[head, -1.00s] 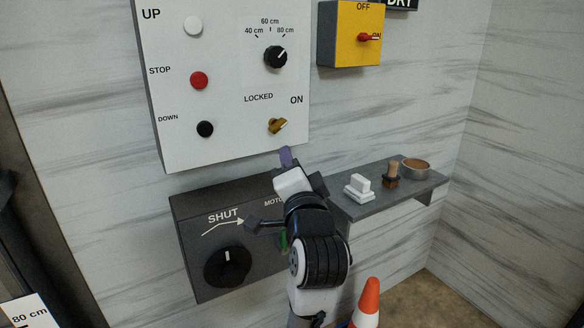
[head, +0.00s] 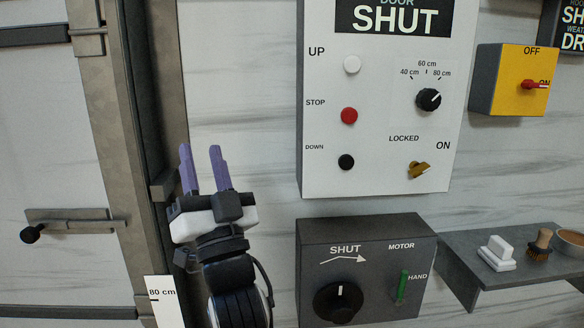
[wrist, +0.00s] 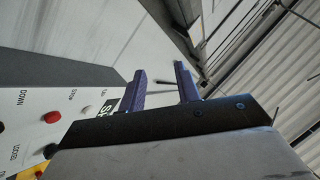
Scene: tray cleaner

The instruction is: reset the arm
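My gripper (head: 204,168) points up in the head view, left of the white control panel (head: 380,183) and in front of the wall beside the door frame. Its two purple fingers stand apart with nothing between them. The wrist view also shows the gripper (wrist: 160,82) with spread, empty fingers and the panel at the lower left. My gripper touches nothing that I can see. The panel has a white UP button (head: 352,64), a red STOP button (head: 349,115), a black DOWN button (head: 346,162), a height dial (head: 428,99) and a brass key switch (head: 419,170).
A dark box (head: 365,235) with a black knob (head: 338,301) and green lever (head: 403,288) sits below the panel. A yellow switch box (head: 500,80) is at right. A shelf (head: 465,268) holds a white block and a brush. A door handle (head: 32,233) is at far left.

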